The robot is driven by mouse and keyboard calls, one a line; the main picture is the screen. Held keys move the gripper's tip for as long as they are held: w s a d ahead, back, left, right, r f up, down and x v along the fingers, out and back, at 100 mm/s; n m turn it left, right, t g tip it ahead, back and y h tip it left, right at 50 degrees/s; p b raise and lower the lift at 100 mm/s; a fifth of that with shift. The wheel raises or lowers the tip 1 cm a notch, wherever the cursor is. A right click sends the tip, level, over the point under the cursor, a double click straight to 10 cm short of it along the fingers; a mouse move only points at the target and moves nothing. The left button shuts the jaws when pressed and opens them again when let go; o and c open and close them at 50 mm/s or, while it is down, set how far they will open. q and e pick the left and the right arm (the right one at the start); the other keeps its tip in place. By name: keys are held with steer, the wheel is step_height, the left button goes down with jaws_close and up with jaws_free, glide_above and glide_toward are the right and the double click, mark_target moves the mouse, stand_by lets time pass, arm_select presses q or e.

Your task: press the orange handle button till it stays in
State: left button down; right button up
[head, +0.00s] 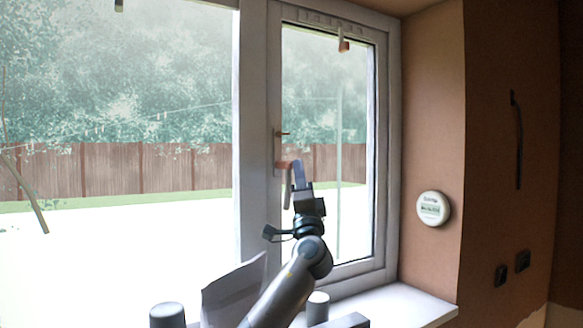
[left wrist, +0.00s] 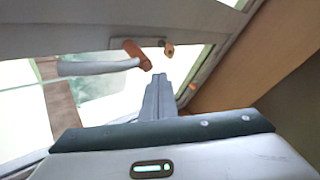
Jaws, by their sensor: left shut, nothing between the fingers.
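The window handle (head: 287,186) hangs down from its plate on the sash frame, with an orange part (head: 283,164) at its top. In the left wrist view the pale lever (left wrist: 95,67) points left from the orange hub (left wrist: 135,53). A small brownish-orange knob (left wrist: 169,50) sits beside it at the plate's end; which of these is the button I cannot tell. My left gripper (head: 299,172) is shut and empty, its tips close beside the handle. In the left wrist view its fingers (left wrist: 158,88) point between hub and knob; contact is unclear. My right gripper is not in view.
The window sill (head: 405,307) runs below, with a grey cylinder (head: 167,315) and a pale upright sheet (head: 233,290) near my left arm. A round white device (head: 433,208) is on the plaster reveal. A small fitting (head: 343,45) hangs at the sash top.

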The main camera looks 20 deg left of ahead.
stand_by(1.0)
arm_select(q)
steer(key=shift+w+a+b, duration=0.3)
steer(key=shift+b, duration=0.25)
stand_by(0.4)
